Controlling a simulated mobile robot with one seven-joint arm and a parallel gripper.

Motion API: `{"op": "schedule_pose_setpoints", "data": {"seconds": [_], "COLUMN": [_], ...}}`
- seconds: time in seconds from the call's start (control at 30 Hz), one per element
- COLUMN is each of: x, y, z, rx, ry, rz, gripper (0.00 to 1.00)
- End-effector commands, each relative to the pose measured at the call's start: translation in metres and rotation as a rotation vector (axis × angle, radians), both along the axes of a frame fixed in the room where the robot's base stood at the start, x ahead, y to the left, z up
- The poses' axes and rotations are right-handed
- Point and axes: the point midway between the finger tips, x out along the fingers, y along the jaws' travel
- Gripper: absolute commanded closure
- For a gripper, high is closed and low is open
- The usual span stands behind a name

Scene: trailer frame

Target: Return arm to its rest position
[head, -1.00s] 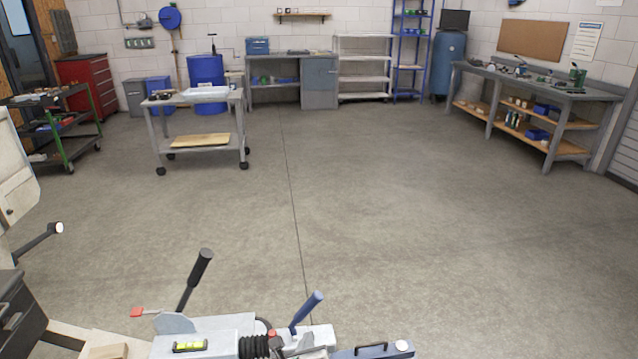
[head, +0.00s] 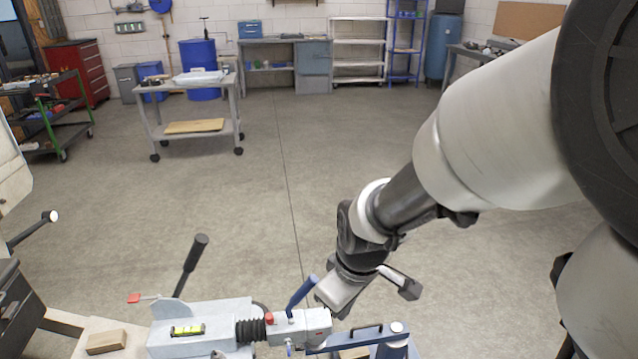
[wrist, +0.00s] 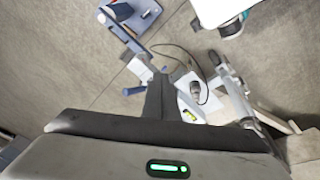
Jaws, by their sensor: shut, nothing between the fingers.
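My arm reaches in from the right in the head view. My gripper (head: 336,298) is at its lower end, just above the right part of the trailer coupling (head: 287,328). It is shut and empty. In the wrist view my gripper (wrist: 161,88) shows as dark fingers together, with the coupling (wrist: 190,100) below and beyond them. The coupling has a black bellows (head: 251,331) and a blue lever (head: 302,293). Whether my gripper touches the coupling or lever I cannot tell.
A black-gripped handbrake lever (head: 190,265) stands up left of my gripper. A blue bar with a handle (head: 360,338) lies at the lower right. A grey wheeled cart (head: 193,135) and workbenches stand far back. The concrete floor between is clear.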

Motion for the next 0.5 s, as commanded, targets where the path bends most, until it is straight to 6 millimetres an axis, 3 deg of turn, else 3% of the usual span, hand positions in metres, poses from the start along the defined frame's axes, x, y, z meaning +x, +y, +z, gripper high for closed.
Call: {"op": "schedule_pose_setpoints", "data": {"seconds": [0.03, 0.2, 0.5], "x": [-0.003, -0.029, -0.075], "y": [-0.011, -0.044, -0.081], "z": [0.027, 0.093, 0.150], "rx": [0.048, 0.147, 0.206], "ry": [-0.027, -0.081, -0.171], "rz": [-0.088, -0.347, -0.641], "gripper": [1.00, 1.00, 1.00]}}
